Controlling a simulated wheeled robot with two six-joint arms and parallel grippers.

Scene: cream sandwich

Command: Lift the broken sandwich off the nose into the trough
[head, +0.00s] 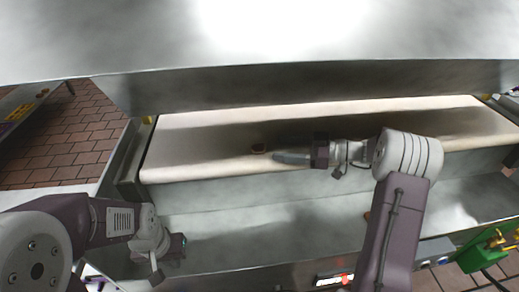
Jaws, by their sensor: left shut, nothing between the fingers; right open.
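A small dark brown piece, seemingly the broken sandwich (259,148), lies near the front edge of the cream belt, the nose (205,172). My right gripper (278,157) reaches in from the right, low over the belt. It is open, its fingers pointing left, with the tips just right of the piece; I see no grip on it, and contact is unclear. The grey metal trough (240,228) runs below and in front of the nose. My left gripper (180,246) is shut and empty at the trough's left end.
A large metal hood (300,78) overhangs the belt at the back. A small brown bit (367,216) shows in the trough beside my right arm. A green box (487,250) with yellow fittings stands at the lower right. Brick-tiled floor (75,135) shows at left.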

